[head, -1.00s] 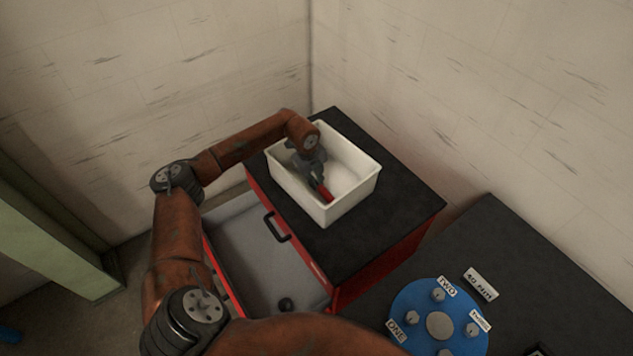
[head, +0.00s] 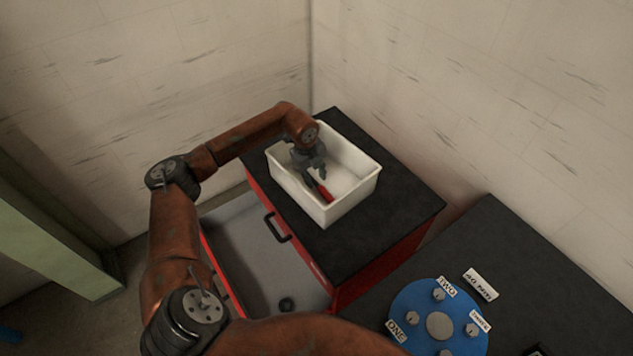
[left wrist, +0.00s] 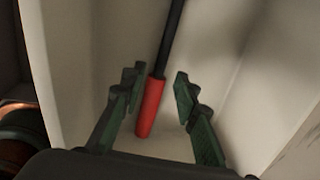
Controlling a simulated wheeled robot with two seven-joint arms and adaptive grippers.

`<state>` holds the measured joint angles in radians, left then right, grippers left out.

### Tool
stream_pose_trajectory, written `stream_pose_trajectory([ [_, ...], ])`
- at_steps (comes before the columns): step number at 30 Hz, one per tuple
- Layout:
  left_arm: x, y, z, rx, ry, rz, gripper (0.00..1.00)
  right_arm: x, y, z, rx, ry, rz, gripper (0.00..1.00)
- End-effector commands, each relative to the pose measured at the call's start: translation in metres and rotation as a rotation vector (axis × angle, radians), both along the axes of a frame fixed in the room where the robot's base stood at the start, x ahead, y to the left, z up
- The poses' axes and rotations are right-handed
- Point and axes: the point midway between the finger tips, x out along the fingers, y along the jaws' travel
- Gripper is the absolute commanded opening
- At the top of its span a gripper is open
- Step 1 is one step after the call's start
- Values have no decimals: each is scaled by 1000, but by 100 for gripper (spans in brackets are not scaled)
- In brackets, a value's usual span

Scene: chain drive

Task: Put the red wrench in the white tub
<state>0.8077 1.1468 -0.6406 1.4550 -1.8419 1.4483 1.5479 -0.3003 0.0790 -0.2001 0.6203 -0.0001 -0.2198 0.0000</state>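The white tub (head: 346,204) stands on the black top of a red cabinet. The red wrench (head: 325,192) lies inside the tub near its front left wall. In the left wrist view the wrench's red handle (left wrist: 150,106) and dark shaft show, resting in the tub. My left gripper (head: 318,176) is inside the tub just above the wrench. Its fingers (left wrist: 159,84) are spread apart on either side of the handle, with gaps between them and it. The wrench's far end is cut off in the wrist view. My right gripper is not in view.
A dark table (head: 545,270) at the right bears a blue disc (head: 408,312) with bolts and labels. Walls close off the back.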

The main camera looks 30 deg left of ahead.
Motion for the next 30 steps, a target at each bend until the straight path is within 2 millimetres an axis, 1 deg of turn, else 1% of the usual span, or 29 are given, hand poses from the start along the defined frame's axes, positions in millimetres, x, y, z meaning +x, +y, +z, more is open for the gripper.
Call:
stream_pose_trajectory([
  [1,-1,1,13,1,-4,-1,28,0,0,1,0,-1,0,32],
  [6,-8,3,49,2,-4,-1,28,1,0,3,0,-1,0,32],
  [9,-11,3,66,0,-2,-1,28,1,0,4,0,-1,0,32],
  [12,-14,4,78,1,-3,0,28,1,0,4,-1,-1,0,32],
  [15,-16,4,85,0,-1,-1,28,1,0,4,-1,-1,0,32],
  [18,-16,4,89,-1,-1,-1,28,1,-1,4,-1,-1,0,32],
  [27,-16,4,89,-1,-1,-1,28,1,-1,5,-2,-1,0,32],
  [30,-17,4,93,-5,-1,-2,28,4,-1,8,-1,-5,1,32],
])
